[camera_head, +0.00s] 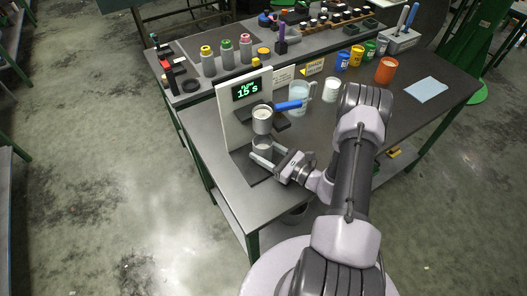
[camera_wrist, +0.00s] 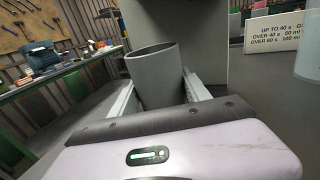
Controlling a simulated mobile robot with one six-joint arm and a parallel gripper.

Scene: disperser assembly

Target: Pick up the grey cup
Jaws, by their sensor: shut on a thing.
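The grey cup (camera_wrist: 156,77) stands upright between the two fingers of my gripper (camera_wrist: 160,95) in the wrist view. My gripper is shut on it, one finger on each side. In the head view the grey cup (camera_head: 262,147) is at the dispenser (camera_head: 232,121), below its metal container (camera_head: 262,119), and my gripper (camera_head: 266,162) reaches it from the right and front. The lower part of the cup is hidden by my gripper in the wrist view. I cannot tell whether its bottom touches the dispenser's base.
The dispenser's screen reads 15 s. A blue-handled jug (camera_head: 299,98), a white cup (camera_head: 331,91) and an orange cup (camera_head: 386,71) stand to the right. Several coloured bottles (camera_head: 226,54) stand behind. The table's front left corner (camera_head: 230,200) is clear.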

